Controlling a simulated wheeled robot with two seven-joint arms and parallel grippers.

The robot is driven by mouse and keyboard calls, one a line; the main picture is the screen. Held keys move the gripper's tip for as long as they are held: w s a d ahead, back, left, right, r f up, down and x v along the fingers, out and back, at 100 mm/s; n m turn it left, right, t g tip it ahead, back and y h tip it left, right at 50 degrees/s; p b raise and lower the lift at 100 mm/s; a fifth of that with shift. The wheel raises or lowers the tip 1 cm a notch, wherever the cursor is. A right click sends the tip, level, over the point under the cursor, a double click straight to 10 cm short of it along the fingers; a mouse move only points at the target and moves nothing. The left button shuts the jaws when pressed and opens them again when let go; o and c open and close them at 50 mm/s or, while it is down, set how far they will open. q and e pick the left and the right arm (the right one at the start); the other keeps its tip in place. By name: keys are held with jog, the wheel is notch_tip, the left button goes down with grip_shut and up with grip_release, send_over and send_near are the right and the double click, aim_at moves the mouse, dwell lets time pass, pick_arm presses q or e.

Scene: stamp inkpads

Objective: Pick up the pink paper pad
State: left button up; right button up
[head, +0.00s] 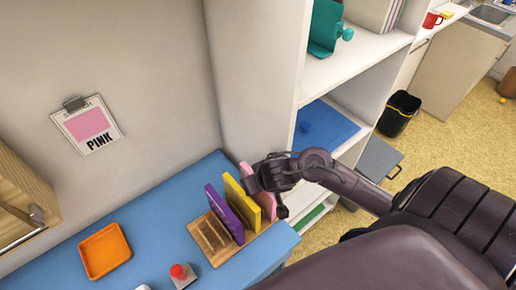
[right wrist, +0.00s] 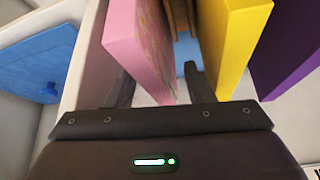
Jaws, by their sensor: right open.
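The pink paper pad (head: 267,203) stands on edge in a wooden rack (head: 207,238) on the blue table, partly hidden by my right gripper. A yellow pad (head: 239,198) and a purple pad (head: 222,210) stand beside it to the left. My right gripper (head: 266,188) is at the pink pad. In the right wrist view, the pink pad (right wrist: 137,38) reaches down between the two open fingers (right wrist: 158,88). One finger is on its outer side, the other in the gap before the yellow pad (right wrist: 228,40). My left gripper is not in view.
An orange tray (head: 104,252) and a red-topped stamp (head: 178,271) are on the blue table (head: 150,205) to the left. A white shelf unit (head: 345,68) stands close on the right. A card reading PINK (head: 87,124) hangs on the wall.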

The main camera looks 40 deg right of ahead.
jog(key=shift+c, duration=0.2)
grip_shut()
jog(key=shift+d+r, duration=0.1)
jog(key=shift+r, duration=0.05)
